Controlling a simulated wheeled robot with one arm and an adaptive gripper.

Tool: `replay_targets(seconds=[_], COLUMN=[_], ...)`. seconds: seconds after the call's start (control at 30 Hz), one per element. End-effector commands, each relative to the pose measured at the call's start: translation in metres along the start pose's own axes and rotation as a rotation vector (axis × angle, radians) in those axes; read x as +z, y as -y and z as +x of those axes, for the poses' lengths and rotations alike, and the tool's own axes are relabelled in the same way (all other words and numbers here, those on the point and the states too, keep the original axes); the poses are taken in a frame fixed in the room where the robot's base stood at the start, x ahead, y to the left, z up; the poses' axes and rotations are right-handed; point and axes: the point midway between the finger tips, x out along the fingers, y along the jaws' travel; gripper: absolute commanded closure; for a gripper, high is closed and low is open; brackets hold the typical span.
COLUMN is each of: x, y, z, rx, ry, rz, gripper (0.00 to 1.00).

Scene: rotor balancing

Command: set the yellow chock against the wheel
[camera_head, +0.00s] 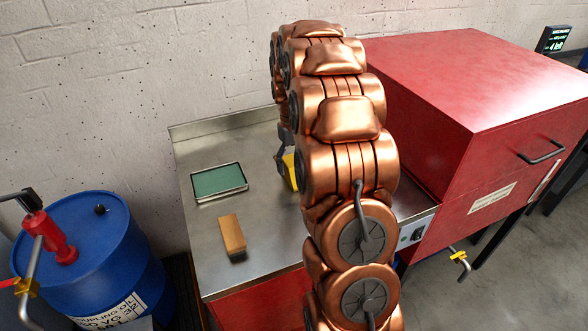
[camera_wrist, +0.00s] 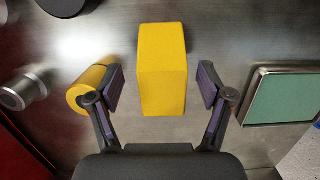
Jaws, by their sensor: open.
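In the wrist view a yellow block (camera_wrist: 162,70), which looks like the chock, stands on the metal bench between the two fingers of my gripper (camera_wrist: 162,92). The fingers are open, with a gap on each side of the block. In the head view a yellow patch (camera_head: 290,172) shows beside my gripper (camera_head: 283,150), mostly hidden by my copper arm. Dark rounded parts (camera_wrist: 28,88) show at the upper left of the wrist view; I cannot tell whether one is the wheel. The wheel is not clearly visible in the head view.
A green-lined tray (camera_head: 219,181) and a tan block (camera_head: 232,235) rest on the bench (camera_head: 190,150). A red cabinet (camera_head: 480,90) stands right, a blue drum (camera_head: 90,235) left.

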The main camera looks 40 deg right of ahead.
Motion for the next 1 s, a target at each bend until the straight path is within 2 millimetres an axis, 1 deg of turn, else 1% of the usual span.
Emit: replay_targets(seconds=[0.23, 0.33, 0.5, 1.0], x=[0.000, -0.001, -0.001, -0.002], y=[0.002, 0.002, 0.002, 0.002], z=[0.028, 0.032, 0.032, 0.032], rx=[-0.001, -0.001, -0.001, 0.000], ry=[0.004, 0.002, 0.000, -0.001], rz=[0.001, 0.001, 0.001, 0.000], gripper=[0.21, 0.21, 0.22, 0.74])
